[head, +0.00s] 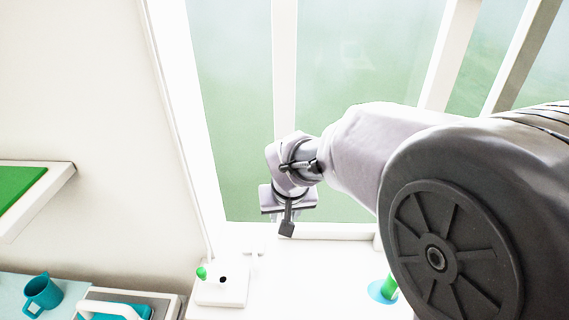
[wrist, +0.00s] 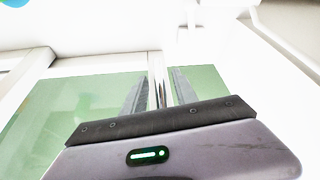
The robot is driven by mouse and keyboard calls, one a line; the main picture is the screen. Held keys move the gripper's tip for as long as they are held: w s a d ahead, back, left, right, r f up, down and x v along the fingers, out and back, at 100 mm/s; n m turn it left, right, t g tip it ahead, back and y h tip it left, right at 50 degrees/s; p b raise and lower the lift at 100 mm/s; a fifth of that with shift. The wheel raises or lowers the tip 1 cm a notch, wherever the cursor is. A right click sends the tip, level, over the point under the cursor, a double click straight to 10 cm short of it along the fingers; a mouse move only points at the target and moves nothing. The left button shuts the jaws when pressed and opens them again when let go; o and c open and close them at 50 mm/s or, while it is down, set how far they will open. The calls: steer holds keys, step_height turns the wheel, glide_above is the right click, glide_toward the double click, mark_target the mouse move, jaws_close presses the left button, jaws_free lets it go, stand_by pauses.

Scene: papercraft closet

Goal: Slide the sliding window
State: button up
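The window has white frames and green, see-through panes. Its white upright bar (head: 285,70) runs down behind my gripper (head: 278,215) in the head view, where the fingers are mostly hidden by the wrist. In the wrist view, my gripper (wrist: 159,82) has its two grey fingers apart, one on each side of a pale upright bar of the window (wrist: 154,68). I cannot tell whether either finger touches the bar. Green panes show on both sides of the fingers.
A white sill (head: 320,270) lies below the window, with a white block (head: 222,290) and a green peg (head: 389,287) on a blue disc. At left are a shelf with a green top (head: 18,190), a teal mug (head: 42,294) and a teal item with a white handle (head: 115,306).

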steer(key=shift+f, duration=0.1)
jaws_close()
stand_by(1.4)
